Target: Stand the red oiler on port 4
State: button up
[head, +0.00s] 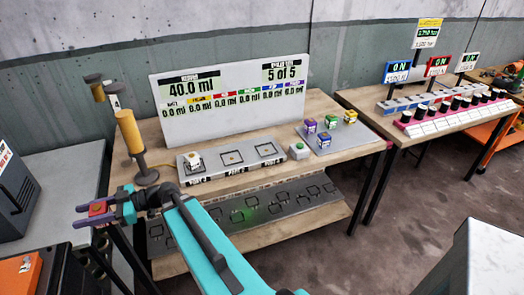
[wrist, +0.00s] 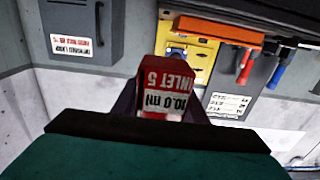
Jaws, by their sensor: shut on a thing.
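My gripper (head: 85,214) is at the left of the head view, out to the left of the workbench and away from the ports. It is shut on the red oiler (head: 97,208), a small red block. A grey port strip (head: 210,174) with three square pads lies on the bench. A white-topped block (head: 193,160) stands on its left pad; the middle and right pads look empty. The port numbers are too small to read surely.
A green button (head: 299,150) stands right of the strip. A blue-grey tray (head: 343,139) holds several coloured blocks. A yellow column (head: 130,132) rises at the bench's left end, near my arm. A display board (head: 235,97) stands behind. A second bench (head: 420,128) is to the right.

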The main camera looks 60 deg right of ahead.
jog(key=shift+d, duration=0.1)
jog(key=s+d+r+m+t+h+p, duration=0.1)
jog(key=s+d+m+t+h+p, duration=0.2)
jog(key=d, duration=0.9)
jog(key=s+d+m+t+h+p, duration=0.1)
jog(key=d+m+t+h, duration=0.15)
jog(key=d+h, duration=0.65)
jog(key=s+d+r+m+t+h+p, duration=0.1)
jog(key=s+d+m+t+p, duration=0.2)
jog(key=d, duration=1.2)
jog(key=s+d+f+m+g+h+p, duration=0.1)
jog(key=s+d+m+h, duration=0.3)
jog(key=s+d, duration=0.7)
jog(key=s+d+m+g+h+p, duration=0.2)
jog(key=s+d+m+h, duration=0.3)
jog(key=s+d+h, duration=0.3)
jog(key=s+d+g, duration=0.1)
jog(key=s+d, duration=0.3)
jog(key=d, duration=0.1)
jog(key=shift+s+d+f, duration=0.25)
jog(key=shift+d+f, duration=0.05)
jog(key=shift+f, duration=0.1)
jog(key=shift+w+f+m+g+b, duration=0.1)
jog(key=shift+w+m+g+b, duration=0.05)
jog(key=shift+m+g+b, duration=0.15)
